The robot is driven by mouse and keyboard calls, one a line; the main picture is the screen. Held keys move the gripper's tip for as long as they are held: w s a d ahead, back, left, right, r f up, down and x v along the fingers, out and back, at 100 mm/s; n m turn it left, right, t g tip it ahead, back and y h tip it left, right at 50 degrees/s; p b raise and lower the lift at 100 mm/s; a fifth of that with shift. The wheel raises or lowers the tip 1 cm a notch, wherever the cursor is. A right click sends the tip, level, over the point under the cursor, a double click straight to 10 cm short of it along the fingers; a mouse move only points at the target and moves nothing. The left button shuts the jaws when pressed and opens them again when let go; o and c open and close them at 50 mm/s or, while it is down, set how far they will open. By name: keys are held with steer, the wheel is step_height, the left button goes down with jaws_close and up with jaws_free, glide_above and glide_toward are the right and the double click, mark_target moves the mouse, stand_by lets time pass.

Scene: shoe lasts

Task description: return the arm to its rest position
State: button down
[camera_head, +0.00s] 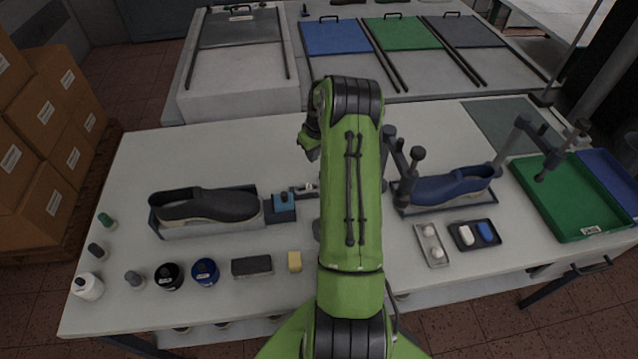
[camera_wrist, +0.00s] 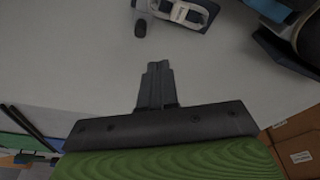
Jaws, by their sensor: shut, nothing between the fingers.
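My green arm (camera_head: 350,200) reaches out over the middle of the white table in the head view. Its far end bends to the left, and the arm hides the gripper there. In the wrist view my gripper (camera_wrist: 158,82) shows with its dark fingers together and nothing between them. It is over the bare table top, apart from the objects around it.
A black shoe (camera_head: 205,205) lies in a tray left of the arm; a blue shoe (camera_head: 450,186) is on the right. A green tray (camera_head: 570,205) is far right. The back left table is clear.

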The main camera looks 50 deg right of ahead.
steer(key=shift+f, duration=0.1)
steer(key=s+a+r+n+t+h, duration=0.1)
steer(key=s+a+r+n, duration=0.1)
steer(key=a+r, duration=1.9)
steer(key=s+a+r+t, duration=0.1)
steer(key=s+a+r, duration=0.1)
steer(key=s+a, duration=0.5)
steer(key=s+a+r+t+y, duration=0.1)
steer(key=s+a, duration=0.6)
steer(key=s, duration=0.6)
steer(key=shift+a+r, duration=0.3)
steer(key=shift+r, duration=0.05)
steer(key=shift+s, duration=0.1)
